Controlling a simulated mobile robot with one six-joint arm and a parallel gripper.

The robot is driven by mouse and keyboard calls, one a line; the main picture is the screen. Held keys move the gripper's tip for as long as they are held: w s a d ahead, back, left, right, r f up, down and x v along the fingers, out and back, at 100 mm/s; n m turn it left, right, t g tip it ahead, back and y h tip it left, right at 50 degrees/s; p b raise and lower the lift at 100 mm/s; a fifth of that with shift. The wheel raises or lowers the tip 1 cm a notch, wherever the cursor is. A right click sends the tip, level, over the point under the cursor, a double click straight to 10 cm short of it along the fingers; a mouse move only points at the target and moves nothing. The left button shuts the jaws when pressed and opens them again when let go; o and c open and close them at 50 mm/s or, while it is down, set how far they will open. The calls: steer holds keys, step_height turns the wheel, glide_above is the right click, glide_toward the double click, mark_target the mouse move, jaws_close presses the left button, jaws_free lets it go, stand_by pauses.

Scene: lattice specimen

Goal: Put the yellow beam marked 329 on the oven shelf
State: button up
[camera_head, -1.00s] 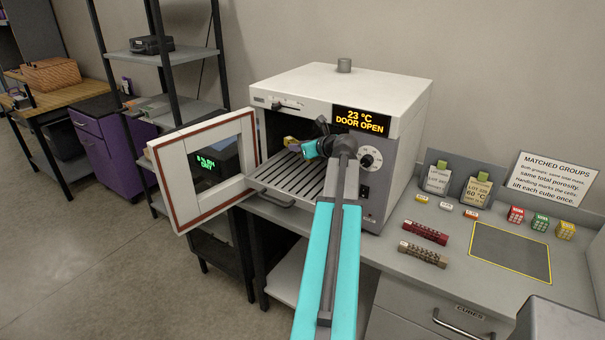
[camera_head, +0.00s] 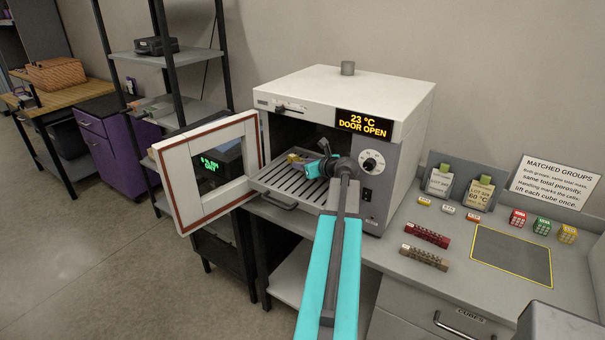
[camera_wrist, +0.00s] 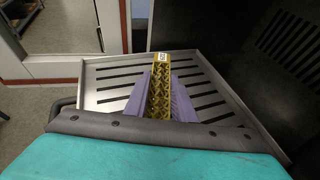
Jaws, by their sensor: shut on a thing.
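The yellow lattice beam (camera_wrist: 159,88) is between the purple-grey fingers of my gripper (camera_wrist: 160,105) in the wrist view, with a white label at its far end; the label is too small to read. In the head view a bit of the yellow beam (camera_head: 294,157) shows beyond my gripper (camera_head: 316,164). My gripper is shut on the beam over the slotted oven shelf (camera_head: 281,184). The shelf also lies under the beam in the wrist view (camera_wrist: 104,98). I cannot tell whether the beam touches the shelf. The oven (camera_head: 347,84) has its door (camera_head: 187,190) open to the left.
The oven's walls and top enclose the shelf's far part. On the bench to the right lie a red beam (camera_head: 427,236), a tan beam (camera_head: 424,257), an outlined grey mat (camera_head: 511,254) and small coloured cubes (camera_head: 541,224). Much of the shelf is bare.

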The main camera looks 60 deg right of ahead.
mark_target(303, 179)
steer(key=shift+f, duration=0.15)
steer(key=shift+f+p, duration=0.45)
steer(key=shift+f, duration=1.25)
steer(key=shift+f, duration=0.15)
steer(key=o, duration=1.1)
steer(key=shift+c, duration=0.2)
steer(key=shift+r, duration=0.2)
steer(key=shift+b+v, duration=1.2)
steer(key=shift+v, duration=2.55)
